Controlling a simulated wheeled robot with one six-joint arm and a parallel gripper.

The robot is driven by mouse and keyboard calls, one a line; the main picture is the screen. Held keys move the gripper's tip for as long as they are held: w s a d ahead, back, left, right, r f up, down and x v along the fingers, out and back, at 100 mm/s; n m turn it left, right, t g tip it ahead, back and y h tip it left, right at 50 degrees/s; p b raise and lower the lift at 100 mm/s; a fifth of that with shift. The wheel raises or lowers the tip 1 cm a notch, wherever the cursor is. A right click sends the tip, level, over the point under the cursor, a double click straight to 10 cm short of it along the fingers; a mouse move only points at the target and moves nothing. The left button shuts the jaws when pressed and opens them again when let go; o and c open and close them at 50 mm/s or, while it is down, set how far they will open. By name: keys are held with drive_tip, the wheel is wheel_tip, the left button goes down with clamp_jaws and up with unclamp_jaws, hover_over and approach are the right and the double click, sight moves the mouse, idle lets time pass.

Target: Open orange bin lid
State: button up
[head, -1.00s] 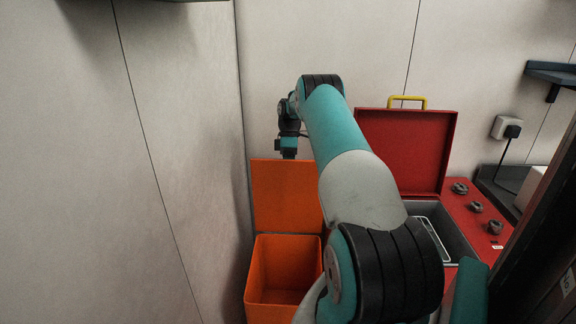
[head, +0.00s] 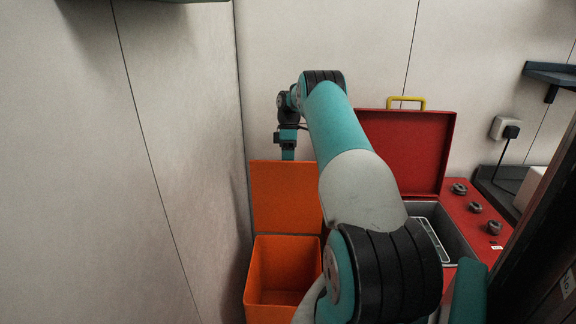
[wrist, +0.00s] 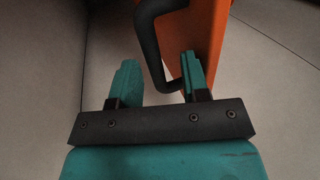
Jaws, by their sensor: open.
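The orange bin (head: 283,300) stands in the lower middle of the head view, its inside open to view and looking empty. Its orange lid (head: 284,197) stands upright at the bin's back edge. My gripper (head: 288,153) is at the lid's top edge in the head view, partly behind it. In the wrist view the fingers of my gripper (wrist: 160,78) are apart. The lid (wrist: 208,40) shows there with a dark bar handle (wrist: 150,45). The lower part of the handle reaches between the fingertips; I cannot tell whether they touch it.
A red case (head: 405,145) with a raised lid and yellow handle (head: 407,102) stands to the right of the bin. Dark round knobs (head: 474,207) sit on a red surface beside it. Pale walls (head: 170,130) close in at left and behind.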

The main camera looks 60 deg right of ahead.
wheel_tip(320, 180, up, 17)
drive_tip(key=p, duration=1.6)
